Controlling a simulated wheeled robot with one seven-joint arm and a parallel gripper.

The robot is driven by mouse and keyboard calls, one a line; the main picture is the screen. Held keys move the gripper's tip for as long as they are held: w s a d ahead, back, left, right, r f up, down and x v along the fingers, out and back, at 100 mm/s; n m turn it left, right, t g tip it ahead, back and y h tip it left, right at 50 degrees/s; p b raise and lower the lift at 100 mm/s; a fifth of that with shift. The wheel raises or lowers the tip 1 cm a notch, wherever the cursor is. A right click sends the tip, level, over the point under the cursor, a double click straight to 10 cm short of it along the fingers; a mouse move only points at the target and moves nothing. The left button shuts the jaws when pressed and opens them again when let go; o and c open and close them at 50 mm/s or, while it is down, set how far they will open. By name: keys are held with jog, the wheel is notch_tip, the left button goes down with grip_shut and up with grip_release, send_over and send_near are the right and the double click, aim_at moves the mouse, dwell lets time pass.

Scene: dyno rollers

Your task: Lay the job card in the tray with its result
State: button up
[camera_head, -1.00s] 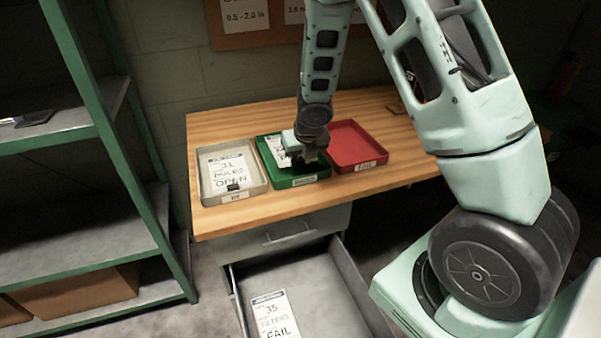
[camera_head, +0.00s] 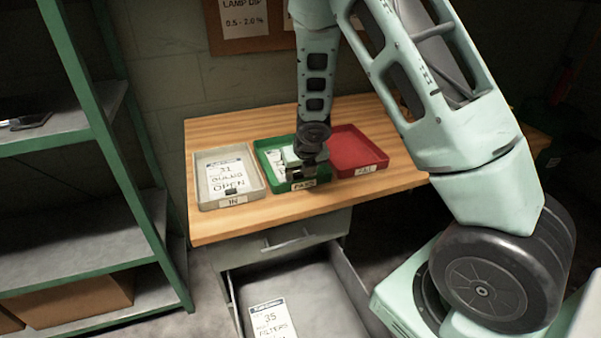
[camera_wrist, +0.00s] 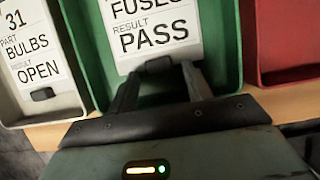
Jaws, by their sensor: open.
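My gripper (camera_head: 302,172) is over the front of the green PASS tray (camera_head: 321,179). In the wrist view my gripper (camera_wrist: 160,76) is open, its fingers either side of a black tab at the lower edge of a white card (camera_wrist: 153,30) reading FUSES, PASS. That card lies in the green tray. I cannot tell whether the fingers touch the tab. A card (camera_head: 228,173) reading 31, BULBS, OPEN lies in the grey IN tray (camera_head: 205,203). A card (camera_head: 272,322) reading 35, FILTERS lies in the open drawer (camera_head: 315,295). The red FAIL tray (camera_head: 355,150) is empty where visible.
The three trays stand side by side on a wooden bench (camera_head: 225,228). The drawer juts out below the bench front. A green-framed shelf (camera_head: 60,235) stands at left, with a cardboard box (camera_head: 75,300) low down. Bare bench top lies behind the trays.

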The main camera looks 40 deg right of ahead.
jog(key=p+v, duration=0.5)
jog(key=v, duration=0.6)
jog(key=s+a+r+m, duration=0.2)
jog(key=a+r+m, duration=0.3)
jog(key=a+m, duration=0.15)
jog(key=s+a+r+m+g+y, duration=0.1)
jog(key=s+a+r+m+g, duration=0.1)
jog(key=s+a+m, duration=0.7)
jog(key=s+a+r+m+g, duration=0.2)
jog(key=s+a+r+m, duration=0.2)
jog(key=s+a+m, duration=0.5)
jog(key=s, duration=0.6)
jog(key=shift+a+m+y, duration=0.3)
jog(key=shift+m+y, duration=0.05)
jog(key=shift+y, duration=0.05)
jog(key=shift+s+r, duration=0.15)
